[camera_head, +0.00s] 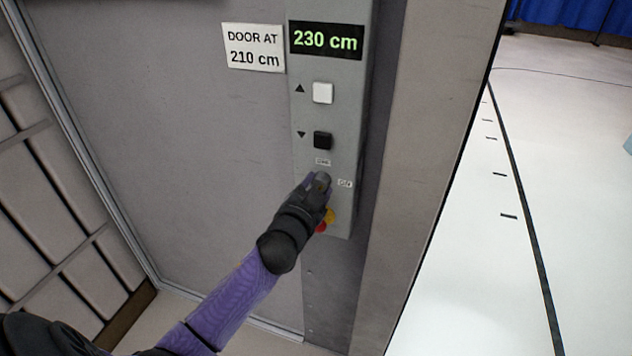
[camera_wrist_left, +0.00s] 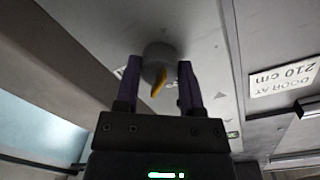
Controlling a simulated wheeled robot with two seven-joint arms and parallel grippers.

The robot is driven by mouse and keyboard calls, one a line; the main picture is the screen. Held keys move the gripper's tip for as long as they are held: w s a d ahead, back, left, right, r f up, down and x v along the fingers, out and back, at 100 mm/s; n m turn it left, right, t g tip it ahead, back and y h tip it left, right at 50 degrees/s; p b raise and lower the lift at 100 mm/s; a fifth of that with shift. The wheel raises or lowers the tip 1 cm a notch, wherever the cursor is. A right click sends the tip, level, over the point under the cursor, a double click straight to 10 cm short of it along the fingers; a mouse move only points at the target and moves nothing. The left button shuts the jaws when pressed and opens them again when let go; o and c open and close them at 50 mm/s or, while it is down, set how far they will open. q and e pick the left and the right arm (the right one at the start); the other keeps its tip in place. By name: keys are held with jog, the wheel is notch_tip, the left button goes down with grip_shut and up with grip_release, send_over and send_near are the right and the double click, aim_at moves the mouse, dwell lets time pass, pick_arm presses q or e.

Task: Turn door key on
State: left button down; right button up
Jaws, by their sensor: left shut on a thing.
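The key switch (camera_head: 323,177) is on the grey control box (camera_head: 345,110), below the black down button, and is mostly hidden by my left gripper (camera_head: 317,186). In the left wrist view, the switch is a grey round cylinder (camera_wrist_left: 156,50) with a yellow-orange key (camera_wrist_left: 160,82) in it. My right gripper is not in view.
The display (camera_head: 326,39) reads 230 cm. A sign (camera_head: 253,48) reads "DOOR AT 210 cm". A white up button (camera_head: 323,93) and black down button (camera_head: 322,140) are above the switch. A red-and-yellow button (camera_head: 330,215) is just below, partly behind my gripper. Open floor lies right.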

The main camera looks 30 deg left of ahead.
pick_arm(q)
jog(key=m+p, duration=0.1)
jog(key=m, duration=0.2)
jog(key=shift+m+p, duration=0.4)
jog(key=shift+m, duration=1.9)
jog(key=shift+c, duration=1)
grip_release()
jog(key=shift+y, duration=0.3)
jog(key=v, duration=1)
jog(key=shift+p, duration=0.4)
